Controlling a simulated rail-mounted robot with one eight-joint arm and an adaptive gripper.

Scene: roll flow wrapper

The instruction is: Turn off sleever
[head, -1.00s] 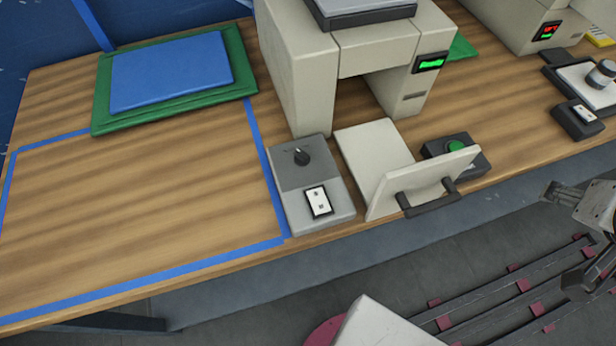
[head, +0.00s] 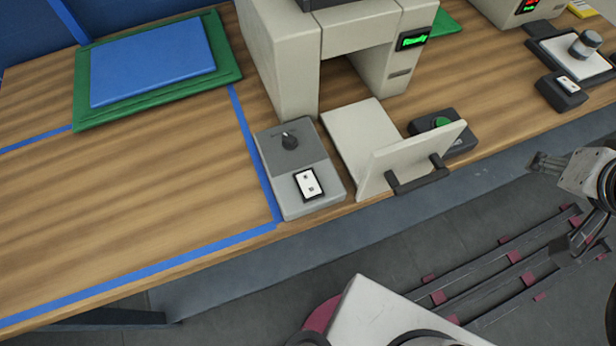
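A cream machine (head: 281,75) with a lit green display (head: 413,39) stands on the wooden bench. Which machine is the sleever, I cannot tell for sure. In front of it lies a grey control box (head: 272,160) with a black knob (head: 289,140) and a white rocker switch (head: 309,184). Which way the rocker is pressed is too small to tell. A cream flap (head: 408,160) with a dark handle stands right of the box, partly hiding a green button box (head: 445,124).
A second cream machine (head: 490,8) with a red and green display stands at the top right. Near it is a small dark switch box (head: 562,92) and a plate with a round knob (head: 585,45). A blue pad on a green mat (head: 83,112) lies left. The taped bench area is bare.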

